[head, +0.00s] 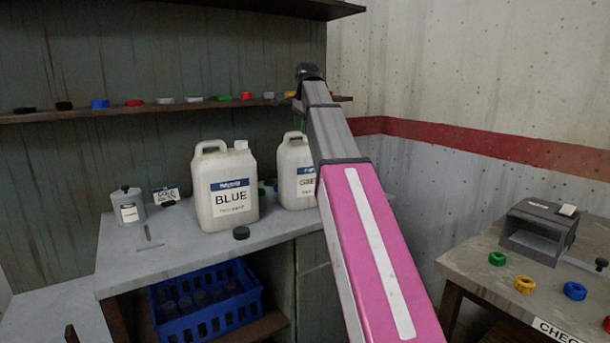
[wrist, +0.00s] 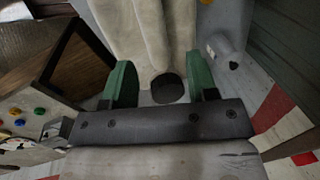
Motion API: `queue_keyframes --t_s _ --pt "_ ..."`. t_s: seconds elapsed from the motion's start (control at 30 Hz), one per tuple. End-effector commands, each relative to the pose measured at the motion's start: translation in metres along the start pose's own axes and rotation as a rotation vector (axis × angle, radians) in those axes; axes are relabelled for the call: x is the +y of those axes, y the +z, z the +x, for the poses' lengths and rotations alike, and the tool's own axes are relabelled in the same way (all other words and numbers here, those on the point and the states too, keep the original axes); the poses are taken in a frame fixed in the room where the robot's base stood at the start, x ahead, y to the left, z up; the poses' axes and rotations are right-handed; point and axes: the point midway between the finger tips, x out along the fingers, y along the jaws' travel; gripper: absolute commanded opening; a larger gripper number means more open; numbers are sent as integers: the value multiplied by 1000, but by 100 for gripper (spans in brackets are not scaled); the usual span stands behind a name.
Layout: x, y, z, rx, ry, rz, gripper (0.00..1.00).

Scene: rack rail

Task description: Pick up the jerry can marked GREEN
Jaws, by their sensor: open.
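A cream jerry can (head: 293,172) stands on the grey bench, right of the other can. Its label reads "GRE", and my arm hides the rest. My gripper (wrist: 160,66) is open, with one green finger on each side of a pale jerry can (wrist: 155,28) in the wrist view. A dark round opening or cap (wrist: 168,88) shows between the fingers. I cannot tell whether the fingers touch the can. In the head view my arm mostly hides the gripper.
A jerry can marked BLUE (head: 228,188) stands close on the left. A shelf (head: 170,110) with coloured caps runs above. A blue crate (head: 207,300) sits below the bench. A side table (head: 480,272) stands right.

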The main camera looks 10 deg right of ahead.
Motion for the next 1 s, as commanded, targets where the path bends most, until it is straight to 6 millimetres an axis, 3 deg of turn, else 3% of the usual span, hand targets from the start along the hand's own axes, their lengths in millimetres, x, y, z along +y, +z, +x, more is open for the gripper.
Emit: queue_keyframes --t_s 0.13,0.37,0.4,0.53,0.57,1.0 --pt "1 0 19 0 2 0 53" --pt "0 0 22 0 0 0 53" --pt "0 0 22 0 0 0 46" --pt "0 0 21 0 0 0 4" --pt "0 0 21 0 0 0 0" --pt "0 0 21 1 -1 -1 0"
